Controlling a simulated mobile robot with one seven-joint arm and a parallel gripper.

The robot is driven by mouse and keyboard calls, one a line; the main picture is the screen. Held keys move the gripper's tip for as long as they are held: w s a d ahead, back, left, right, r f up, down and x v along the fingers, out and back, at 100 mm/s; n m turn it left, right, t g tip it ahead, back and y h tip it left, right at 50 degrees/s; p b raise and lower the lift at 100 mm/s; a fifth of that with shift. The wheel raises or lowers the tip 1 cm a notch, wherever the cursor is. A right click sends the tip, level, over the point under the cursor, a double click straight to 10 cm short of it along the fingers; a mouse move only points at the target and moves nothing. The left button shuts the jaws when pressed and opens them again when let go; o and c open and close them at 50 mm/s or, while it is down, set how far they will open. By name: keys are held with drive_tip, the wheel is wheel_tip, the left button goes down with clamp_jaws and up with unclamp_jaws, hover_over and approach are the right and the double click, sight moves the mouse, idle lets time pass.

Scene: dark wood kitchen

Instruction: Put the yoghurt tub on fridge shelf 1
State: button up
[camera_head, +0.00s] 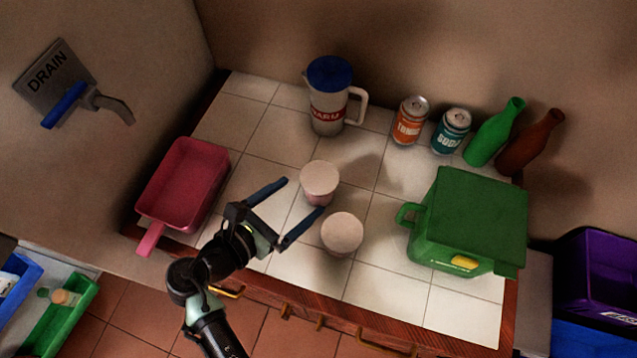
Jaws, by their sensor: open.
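Two small tubs with pale lids stand upright on the white tiled counter (385,285). The rear tub (319,182) has a pinkish side, and the front tub (342,233) stands a little nearer and to the right. I cannot read a label on either, so I cannot tell which is yoghurt. My gripper (304,195) is open and empty, its two dark blue fingers pointing up and right toward the rear tub. The right finger reaches between the two tubs. I cannot tell whether it touches either. No fridge shelf shows.
A pink pan (180,190) lies at the left, and a blue-lidded jug (330,97) stands at the back. Two cans and two bottles stand behind a green lidded box (468,221). Free tiles lie along the front edge.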

sight(319, 185)
drive_tip(key=x, duration=0.7)
drive_tip(key=shift+d+f, duration=0.1)
drive_tip(key=shift+d, duration=0.1)
drive_tip(key=shift+s, duration=0.1)
drive_tip(key=c, duration=1.5)
